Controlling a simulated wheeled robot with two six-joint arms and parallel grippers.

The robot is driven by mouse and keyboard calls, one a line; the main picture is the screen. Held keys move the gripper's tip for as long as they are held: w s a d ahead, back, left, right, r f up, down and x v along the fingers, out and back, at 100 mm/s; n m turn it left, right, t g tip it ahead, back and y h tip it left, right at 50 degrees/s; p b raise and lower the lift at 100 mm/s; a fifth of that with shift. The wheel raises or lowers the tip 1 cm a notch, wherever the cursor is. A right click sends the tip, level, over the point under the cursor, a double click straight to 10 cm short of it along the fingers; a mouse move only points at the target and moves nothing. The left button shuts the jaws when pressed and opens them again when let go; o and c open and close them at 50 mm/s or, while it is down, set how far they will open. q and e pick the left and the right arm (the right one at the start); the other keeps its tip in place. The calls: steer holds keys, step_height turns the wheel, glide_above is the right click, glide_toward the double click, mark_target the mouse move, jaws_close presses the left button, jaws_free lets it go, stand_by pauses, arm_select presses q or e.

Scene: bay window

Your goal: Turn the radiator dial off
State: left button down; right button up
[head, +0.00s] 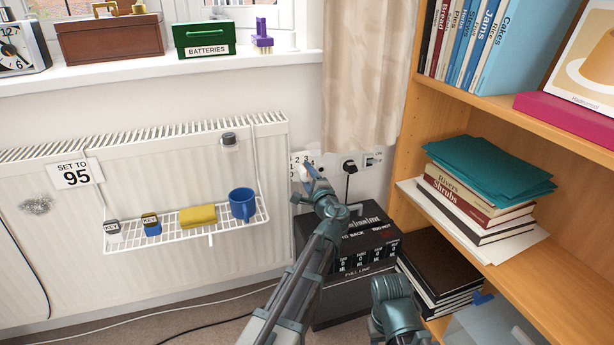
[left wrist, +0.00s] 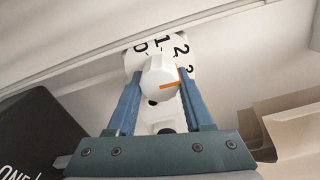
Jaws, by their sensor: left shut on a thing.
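The radiator dial (left wrist: 158,78) is a white knob with an orange pointer line, in front of a white curved scale (left wrist: 158,43) with black numbers 0, 1, 2 and 3. In the left wrist view the pointer is turned to the right, towards the 3. My left gripper (left wrist: 161,84) is shut on the dial, one blue finger on each side. In the head view my left gripper (head: 306,174) reaches the number scale (head: 301,158) just right of the radiator (head: 185,225); the knob is mostly hidden there. My right gripper does not show.
A wire shelf (head: 185,231) with a blue mug (head: 242,204) hangs on the radiator. A black box (head: 372,240) stands below my left gripper. A wooden bookcase (head: 410,130) stands at right, a curtain (head: 365,75) above.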

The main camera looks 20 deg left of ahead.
arm_select(q)
steer(key=n, duration=0.5)
steer(key=shift+r+n, duration=0.1)
steer(key=shift+n, duration=0.3)
steer(key=n, duration=0.6)
steer(key=shift+a+r, duration=0.1)
steer(key=n, duration=0.5)
steer(key=shift+s+n, duration=0.1)
steer(key=shift+n, duration=0.2)
steer(key=n, duration=0.5)
steer(key=shift+a, duration=0.1)
steer(key=shift+n, duration=0.3)
steer(key=c, duration=0.6)
jaws_free()
steer(key=shift+s, duration=0.15)
